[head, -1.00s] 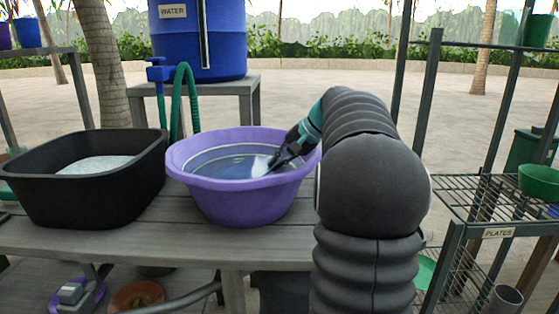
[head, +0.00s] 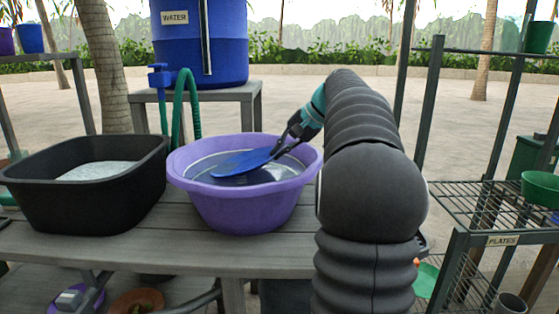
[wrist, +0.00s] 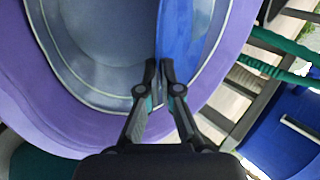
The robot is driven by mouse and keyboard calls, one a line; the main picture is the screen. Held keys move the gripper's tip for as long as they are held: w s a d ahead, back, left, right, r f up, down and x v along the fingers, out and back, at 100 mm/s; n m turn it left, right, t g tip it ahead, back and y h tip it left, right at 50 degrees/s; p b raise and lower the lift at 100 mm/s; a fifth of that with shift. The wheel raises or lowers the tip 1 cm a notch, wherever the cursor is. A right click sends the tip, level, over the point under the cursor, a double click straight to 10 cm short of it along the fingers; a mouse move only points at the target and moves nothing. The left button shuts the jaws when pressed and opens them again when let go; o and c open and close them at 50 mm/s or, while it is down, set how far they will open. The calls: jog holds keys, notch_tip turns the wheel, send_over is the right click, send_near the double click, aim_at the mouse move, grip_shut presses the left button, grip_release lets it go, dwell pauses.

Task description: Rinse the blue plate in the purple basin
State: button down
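The blue plate (head: 243,162) is tilted inside the purple basin (head: 244,205), at or just above the water. My gripper (head: 281,147) reaches in from the right over the basin's rim and is shut on the plate's edge. In the wrist view, the fingertips of my gripper (wrist: 166,72) are close together at the edge of the blue plate (wrist: 184,35). The purple basin (wrist: 70,112) and the clear water in it show to the left of the plate. Whether the plate's lower edge touches the water is hard to tell.
A black tub (head: 85,200) with pale contents stands left of the basin on the grey table (head: 150,250). A blue water barrel (head: 200,45) with a green hose (head: 185,100) is behind. A wire rack labelled PLATES (head: 502,240) stands at the right.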

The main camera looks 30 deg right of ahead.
notch_tip(320, 180, up, 10)
dwell(0.9)
jog(key=shift+a, duration=0.2)
dwell(0.9)
